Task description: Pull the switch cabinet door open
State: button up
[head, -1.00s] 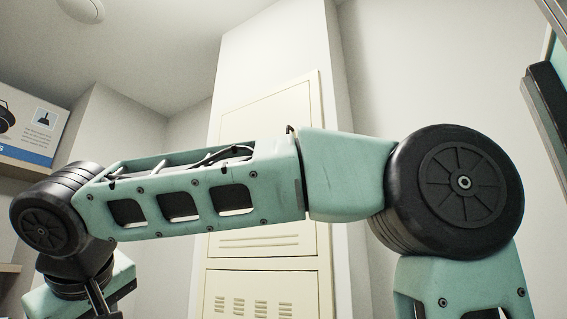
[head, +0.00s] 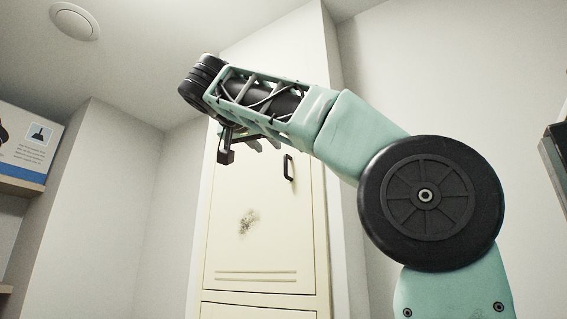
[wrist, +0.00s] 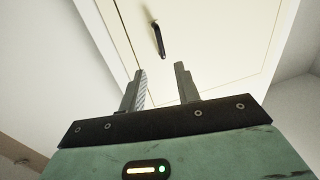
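The switch cabinet door (head: 262,240) is a tall cream panel, closed in its frame, with a dark smudge left of centre and slots near its bottom. Its black bar handle (head: 289,168) is upright near the right edge in the head view. In the wrist view the handle (wrist: 158,40) shows on the cream door (wrist: 205,45), beyond the fingertips and roughly in line with the gap between them. My gripper (wrist: 160,70) is open and empty, apart from the handle. In the head view my raised forearm hides the door's upper part and most of my gripper.
A second cream panel (head: 255,311) sits below the door. A shelf (head: 20,187) with a boxed item (head: 28,145) is at the left. A dark-edged object (head: 556,160) stands at the far right. White walls close in on both sides; the space before the lower door looks clear.

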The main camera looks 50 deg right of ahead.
aim_at(285, 164)
jog(key=p+x, duration=0.2)
jog(key=x, duration=0.9)
jog(key=shift+w+d+p, duration=0.15)
jog(key=shift+d+p, duration=0.2)
jog(key=shift+p, duration=0.05)
grip_shut()
